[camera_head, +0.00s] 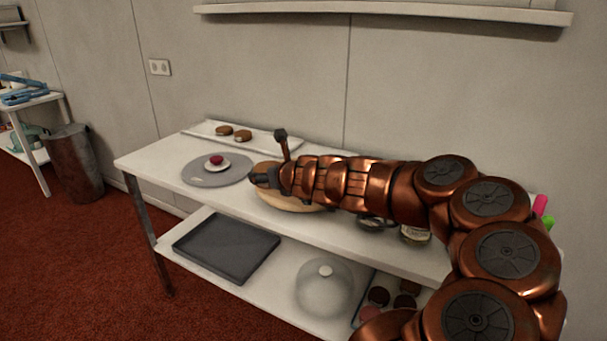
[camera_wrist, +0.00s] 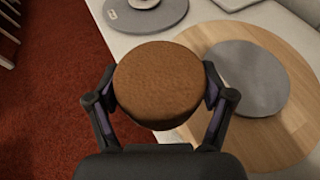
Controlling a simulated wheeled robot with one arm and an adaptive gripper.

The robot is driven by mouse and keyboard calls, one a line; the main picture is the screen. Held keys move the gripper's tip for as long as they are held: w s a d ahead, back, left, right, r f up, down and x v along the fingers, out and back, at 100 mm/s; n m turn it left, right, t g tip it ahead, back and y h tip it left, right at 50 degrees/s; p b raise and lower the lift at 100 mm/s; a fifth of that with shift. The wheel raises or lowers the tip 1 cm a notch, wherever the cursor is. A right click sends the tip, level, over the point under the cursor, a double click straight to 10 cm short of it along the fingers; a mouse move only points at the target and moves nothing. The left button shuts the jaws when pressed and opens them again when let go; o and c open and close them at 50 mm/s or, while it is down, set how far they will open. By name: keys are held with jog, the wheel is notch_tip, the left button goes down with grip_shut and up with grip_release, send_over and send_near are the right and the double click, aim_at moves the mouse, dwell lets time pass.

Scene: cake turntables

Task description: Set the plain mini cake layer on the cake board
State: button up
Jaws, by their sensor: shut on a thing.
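My gripper (camera_wrist: 160,84) is shut on a round, plain brown cake layer (camera_wrist: 158,75), with one finger on each side of it in the wrist view. A flat grey disc (camera_wrist: 252,82), which looks like the cake board, lies on a round wooden turntable (camera_wrist: 298,140). In the head view my gripper (camera_head: 259,180) is at the wooden turntable (camera_head: 290,204), and my arm hides the disc. The held layer is not clear there.
A grey turntable (camera_head: 196,173) holds a small plate with a red-topped item (camera_head: 216,160). A white tray (camera_head: 262,142) with two brown rounds is behind. Jars (camera_head: 415,234) stand right, below my arm. The lower shelf holds a dark tray (camera_head: 228,250) and a clear dome (camera_head: 324,290).

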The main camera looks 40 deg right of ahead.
jog(key=w+d, duration=0.1)
jog(key=d, duration=0.4)
jog(key=d+f, duration=0.1)
jog(key=d, duration=0.4)
jog(key=w+d+p, duration=0.1)
jog(key=d, duration=0.4)
jog(key=shift+w+d+f, duration=0.1)
jog(key=shift+w+f, duration=0.1)
jog(key=shift+w, duration=0.15)
jog(key=shift+f+b, duration=0.55)
jog(key=shift+f, duration=1.2)
jog(key=shift+f, duration=0.15)
jog(key=o, duration=1)
jog(key=shift+o, duration=0.2)
jog(key=shift+r, duration=0.2)
jog(key=p+v, duration=0.1)
jog(key=v, duration=1.1)
